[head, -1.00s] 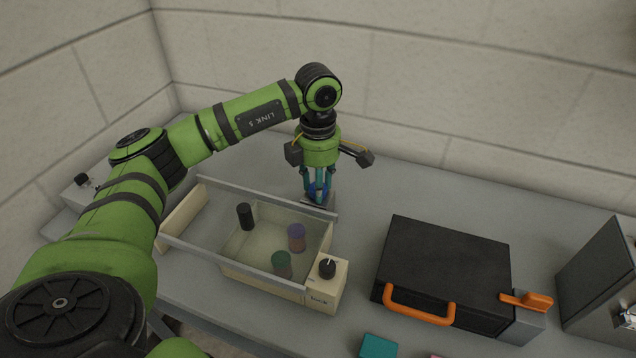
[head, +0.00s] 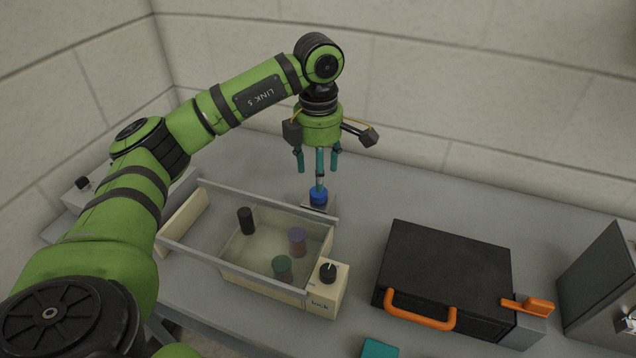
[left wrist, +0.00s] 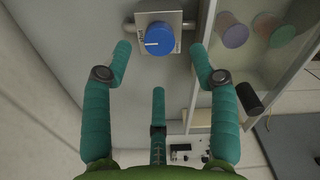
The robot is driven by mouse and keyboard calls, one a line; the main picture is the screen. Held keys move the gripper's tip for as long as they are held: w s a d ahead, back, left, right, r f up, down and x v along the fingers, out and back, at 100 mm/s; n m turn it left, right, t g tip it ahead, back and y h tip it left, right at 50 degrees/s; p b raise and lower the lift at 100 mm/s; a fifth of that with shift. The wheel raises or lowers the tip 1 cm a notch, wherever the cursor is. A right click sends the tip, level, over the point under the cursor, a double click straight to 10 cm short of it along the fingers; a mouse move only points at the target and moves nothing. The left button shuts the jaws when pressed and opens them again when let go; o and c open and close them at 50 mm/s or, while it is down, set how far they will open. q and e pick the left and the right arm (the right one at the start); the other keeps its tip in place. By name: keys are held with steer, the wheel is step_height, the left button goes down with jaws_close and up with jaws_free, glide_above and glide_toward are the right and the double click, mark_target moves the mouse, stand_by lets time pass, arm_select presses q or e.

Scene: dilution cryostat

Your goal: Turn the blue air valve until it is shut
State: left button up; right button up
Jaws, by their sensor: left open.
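The blue air valve (head: 319,195) is a round knob on a small grey plate behind the clear-walled bin. In the left wrist view the blue valve (left wrist: 159,39) shows a white mark pointing left, with a pipe running out to each side. My left gripper (head: 319,172) is above the valve, with its teal fingers spread and empty. In the left wrist view my left gripper (left wrist: 160,75) shows its fingers apart, with the knob beyond the tips and clear of them. My right gripper is not in view.
The clear-walled bin (head: 268,207) holds a black, a purple and a green-topped cylinder, with a box with a black dial (head: 328,272) at its front right corner. A black case (head: 445,275) with orange handles stands to the right.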

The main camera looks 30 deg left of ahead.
arm_select(q)
step_height(320, 180, up, 6)
steer(key=shift+r, duration=0.2)
stand_by(0.5)
